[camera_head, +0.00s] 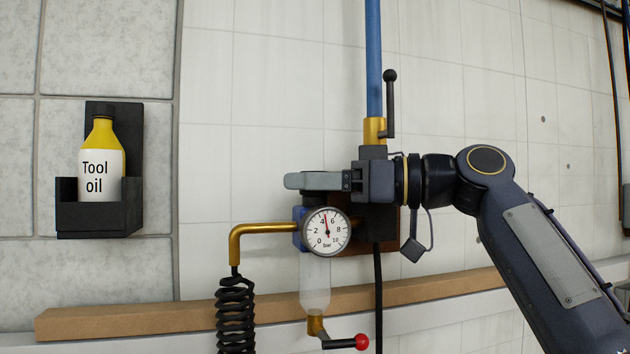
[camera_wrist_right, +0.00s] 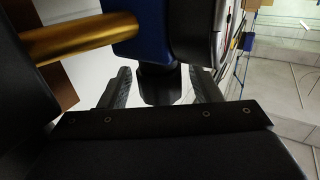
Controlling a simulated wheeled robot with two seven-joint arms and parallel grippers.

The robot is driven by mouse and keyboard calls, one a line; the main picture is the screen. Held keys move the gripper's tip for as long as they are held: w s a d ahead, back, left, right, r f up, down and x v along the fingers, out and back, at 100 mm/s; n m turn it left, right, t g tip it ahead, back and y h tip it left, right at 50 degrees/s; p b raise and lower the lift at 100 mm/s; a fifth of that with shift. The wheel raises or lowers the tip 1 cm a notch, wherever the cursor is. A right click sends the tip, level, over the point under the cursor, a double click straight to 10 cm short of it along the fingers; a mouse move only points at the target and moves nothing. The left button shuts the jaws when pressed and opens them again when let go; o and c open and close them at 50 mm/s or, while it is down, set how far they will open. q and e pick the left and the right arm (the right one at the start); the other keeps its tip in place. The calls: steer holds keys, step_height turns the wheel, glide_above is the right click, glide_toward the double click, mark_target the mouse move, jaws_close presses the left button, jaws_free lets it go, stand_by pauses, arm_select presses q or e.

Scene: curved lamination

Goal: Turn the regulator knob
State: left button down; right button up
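The regulator has a blue body (camera_head: 298,214), a round white gauge (camera_head: 326,231) and a clear bowl below. The gauge needle points between 4 and 6 bar. My right gripper (camera_head: 302,181) reaches in from the right just above the body, its fingers pointing left. In the right wrist view the black regulator knob (camera_wrist_right: 158,86) sits between the two fingers of my right gripper (camera_wrist_right: 161,84), with a visible gap on each side. The gripper is open around the knob. My left gripper is out of view.
A brass pipe (camera_head: 262,229) leads left to a black coiled hose (camera_head: 235,315). A blue pipe (camera_head: 373,60) with a black lever (camera_head: 390,105) rises above my right gripper. A red-ended lever (camera_head: 360,342) is below the bowl. A Tool oil bottle (camera_head: 100,165) stands in a wall holder at left.

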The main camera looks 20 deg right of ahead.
steer(key=b+v, duration=0.1)
steer(key=v, duration=0.6)
steer(key=shift+s+d, duration=0.2)
steer(key=shift+d, duration=0.15)
